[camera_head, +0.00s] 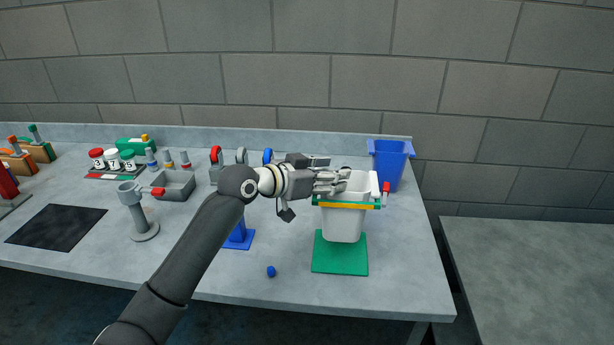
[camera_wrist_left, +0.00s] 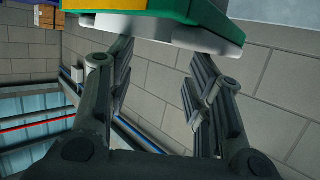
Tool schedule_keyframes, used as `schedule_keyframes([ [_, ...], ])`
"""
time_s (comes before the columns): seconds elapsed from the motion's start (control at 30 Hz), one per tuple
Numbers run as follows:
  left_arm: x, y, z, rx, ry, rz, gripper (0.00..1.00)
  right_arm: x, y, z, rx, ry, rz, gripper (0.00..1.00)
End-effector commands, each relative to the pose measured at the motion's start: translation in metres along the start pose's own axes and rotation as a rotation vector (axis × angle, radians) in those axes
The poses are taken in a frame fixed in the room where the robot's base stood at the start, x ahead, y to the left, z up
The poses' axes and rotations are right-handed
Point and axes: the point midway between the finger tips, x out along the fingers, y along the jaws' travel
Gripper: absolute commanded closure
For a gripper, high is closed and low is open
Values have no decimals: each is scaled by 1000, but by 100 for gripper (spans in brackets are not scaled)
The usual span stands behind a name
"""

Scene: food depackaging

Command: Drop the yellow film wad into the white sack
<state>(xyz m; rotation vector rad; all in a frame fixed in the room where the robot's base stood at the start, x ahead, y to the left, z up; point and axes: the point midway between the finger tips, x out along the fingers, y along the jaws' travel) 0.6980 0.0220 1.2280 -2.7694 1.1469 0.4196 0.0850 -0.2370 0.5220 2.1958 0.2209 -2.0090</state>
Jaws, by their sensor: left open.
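The white sack (camera_head: 343,224) stands upright on a green mat at the right of the table, with green and yellow bands around its top. My left gripper (camera_head: 335,181) is at the sack's mouth in the head view, covering part of the rim. In the left wrist view the gripper (camera_wrist_left: 160,62) is open, with nothing between its fingers. A green, yellow and white edge beyond the fingertips seems to be the sack's top (camera_wrist_left: 185,22). I cannot make out the yellow film wad in either view. My right gripper is not in view.
A blue bin (camera_head: 391,165) stands behind the sack at right. A red-tipped part (camera_head: 386,189) sits by the rim. A small blue piece (camera_head: 271,271) lies in front. A grey tray (camera_head: 174,185), jars (camera_head: 112,158) and a black mat (camera_head: 56,226) are at left.

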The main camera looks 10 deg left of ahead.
Motion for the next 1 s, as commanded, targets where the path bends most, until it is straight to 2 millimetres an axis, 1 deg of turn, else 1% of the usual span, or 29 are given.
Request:
schedule_keyframes([
  [0.3, -57, -1, 1, 2, -1, -4, 53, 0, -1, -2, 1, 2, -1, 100],
  [0.5, -90, -1, 1, 1, -1, -3, 53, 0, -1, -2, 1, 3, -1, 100],
  [0.6, -99, -1, 1, -1, -1, -2, 53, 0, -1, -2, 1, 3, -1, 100],
  [0.7, -105, 0, 0, 0, 0, -1, 53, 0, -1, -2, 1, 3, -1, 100],
  [1.0, -107, 1, 2, -2, -3, 0, 53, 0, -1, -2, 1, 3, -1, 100],
])
